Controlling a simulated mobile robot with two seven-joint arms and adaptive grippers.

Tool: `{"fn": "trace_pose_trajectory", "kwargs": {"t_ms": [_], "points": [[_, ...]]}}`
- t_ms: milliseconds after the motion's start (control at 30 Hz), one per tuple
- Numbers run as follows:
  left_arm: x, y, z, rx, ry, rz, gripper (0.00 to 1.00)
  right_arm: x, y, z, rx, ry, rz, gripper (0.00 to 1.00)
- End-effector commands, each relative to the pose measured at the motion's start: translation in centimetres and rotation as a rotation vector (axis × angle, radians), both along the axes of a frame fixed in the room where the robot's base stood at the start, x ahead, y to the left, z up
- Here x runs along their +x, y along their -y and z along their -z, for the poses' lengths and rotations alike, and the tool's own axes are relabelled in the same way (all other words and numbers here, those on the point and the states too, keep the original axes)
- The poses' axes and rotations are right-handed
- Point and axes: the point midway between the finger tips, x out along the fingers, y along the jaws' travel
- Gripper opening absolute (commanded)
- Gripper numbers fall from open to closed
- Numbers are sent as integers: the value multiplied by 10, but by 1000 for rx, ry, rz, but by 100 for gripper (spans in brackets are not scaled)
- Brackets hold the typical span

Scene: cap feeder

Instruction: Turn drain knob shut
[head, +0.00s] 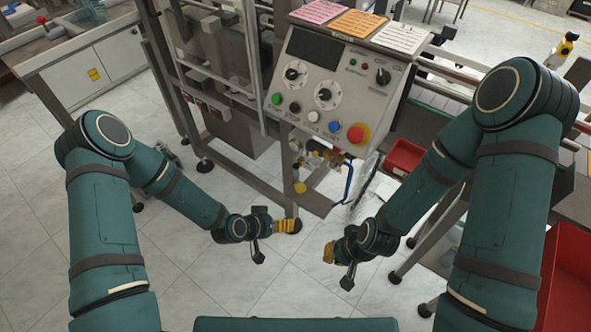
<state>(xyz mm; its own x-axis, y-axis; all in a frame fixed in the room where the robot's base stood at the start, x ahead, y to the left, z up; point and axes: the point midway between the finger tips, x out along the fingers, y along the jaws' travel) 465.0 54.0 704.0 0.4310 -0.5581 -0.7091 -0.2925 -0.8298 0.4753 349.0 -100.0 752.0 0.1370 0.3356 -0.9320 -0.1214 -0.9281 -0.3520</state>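Below the control panel (335,85) is a cluster of small brass and yellow fittings (322,157) with a blue hose or handle (348,180) at its right. I see nothing held, but neither finger gap shows clearly.
A red emergency stop (357,134), dials and coloured buttons are on the panel, with paper sheets (357,23) above it. A red bin (404,157) stands right of the fittings, and a larger red bin (567,265) is at lower right. The tiled floor between my arms is clear.

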Motion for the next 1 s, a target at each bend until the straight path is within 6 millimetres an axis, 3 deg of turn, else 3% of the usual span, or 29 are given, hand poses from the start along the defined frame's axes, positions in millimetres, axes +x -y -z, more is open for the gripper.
{"fn": "trace_pose_trajectory", "kwargs": {"t_ms": [33, 100, 300, 433, 600, 767, 1000], "points": [[22, 5, 18, -43, 101, 7, 56, 0, 0, 8, 0, 1, -1, 0], [53, 10, 29, -89, 268, 18, 56, 1, 0, 14, 0, 2, 0, 0], [116, -4, 43, -141, 692, -24, 56, 2, 0, 27, -1, 5, -1, 0], [133, -19, 46, -128, 859, -58, 56, 2, 0, 31, -1, 6, -2, 0], [141, -26, 46, -117, 937, -74, 56, 3, 0, 32, -1, 7, -2, 0], [154, -17, 45, -117, 940, -71, 56, 3, 0, 35, -1, 8, -1, 0], [192, 10, 47, -117, 938, -70, 56, 5, 1, 43, -2, 12, 0, 0]]}}
